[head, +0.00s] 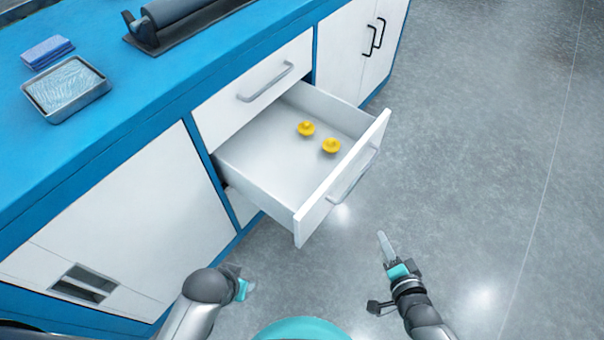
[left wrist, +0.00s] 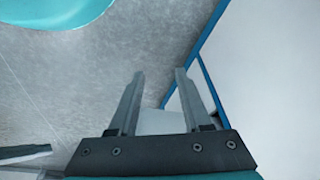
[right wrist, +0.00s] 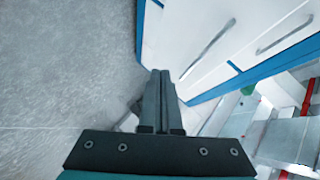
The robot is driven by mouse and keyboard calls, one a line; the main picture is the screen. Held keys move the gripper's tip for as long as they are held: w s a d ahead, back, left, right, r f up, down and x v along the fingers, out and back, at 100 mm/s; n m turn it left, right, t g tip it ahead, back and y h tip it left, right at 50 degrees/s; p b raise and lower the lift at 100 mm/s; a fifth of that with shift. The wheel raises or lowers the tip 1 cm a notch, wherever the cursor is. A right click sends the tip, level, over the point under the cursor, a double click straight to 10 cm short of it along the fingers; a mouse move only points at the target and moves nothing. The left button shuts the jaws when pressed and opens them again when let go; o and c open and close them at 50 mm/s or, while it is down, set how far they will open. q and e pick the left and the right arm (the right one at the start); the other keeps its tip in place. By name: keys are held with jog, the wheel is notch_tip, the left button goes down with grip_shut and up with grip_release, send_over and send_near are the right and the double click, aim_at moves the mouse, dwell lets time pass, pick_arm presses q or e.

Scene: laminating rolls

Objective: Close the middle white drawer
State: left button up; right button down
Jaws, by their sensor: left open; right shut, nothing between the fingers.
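The middle white drawer (head: 307,222) is pulled far out of the blue and white cabinet in the head view. Its front has a grey bar handle (head: 353,178). Two yellow knob-like pieces (head: 306,128) (head: 331,146) lie inside it. My right gripper (head: 384,246) is shut and empty, in front of the drawer and apart from it, to the right of its near corner. It also shows shut in the right wrist view (right wrist: 160,75). My left gripper (head: 248,288) is low by the cabinet, left of the drawer. In the left wrist view it is open and empty (left wrist: 160,78).
A closed white drawer (head: 225,105) sits above the open one. The blue countertop (head: 120,100) carries a metal tray (head: 100,92), a blue block (head: 47,52) and a dark roller (head: 150,30). White cupboard doors (head: 345,50) stand farther right. The grey floor (head: 490,150) is clear on the right.

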jog(key=w+a+r+m+t+b, duration=0.1)
jog(key=w+r+m+t+b, duration=0.3)
jog(key=w+r+m+b, duration=0.15)
pick_arm(q)
notch_tip(320, 180, up, 9)
jog(key=w+t+b, duration=0.1)
jog(key=t+b, duration=0.1)
pick_arm(e)
jog(key=b, duration=0.2)
send_near(355, 155)
jog(key=w+d, duration=0.2)
jog(key=w, duration=0.2)
jog(key=shift+w+a+f+m+t+y+b, duration=0.3)
jog(key=shift+w+a+f+y+b, duration=0.15)
jog(key=shift+w+a, duration=0.3)
pick_arm(q)
jog(key=w+d+t+h, duration=0.3)
jog(key=w+d+t, duration=0.2)
jog(key=d, duration=0.1)
jog(key=shift+w+d+f+m, duration=0.3)
jog(key=shift+w+d+f, duration=0.05)
jog(key=shift+d+f, duration=0.1)
pick_arm(e)
jog(key=shift+w+a, duration=0.25)
jog(key=shift+a, duration=0.25)
jog(key=shift+a+r, duration=0.1)
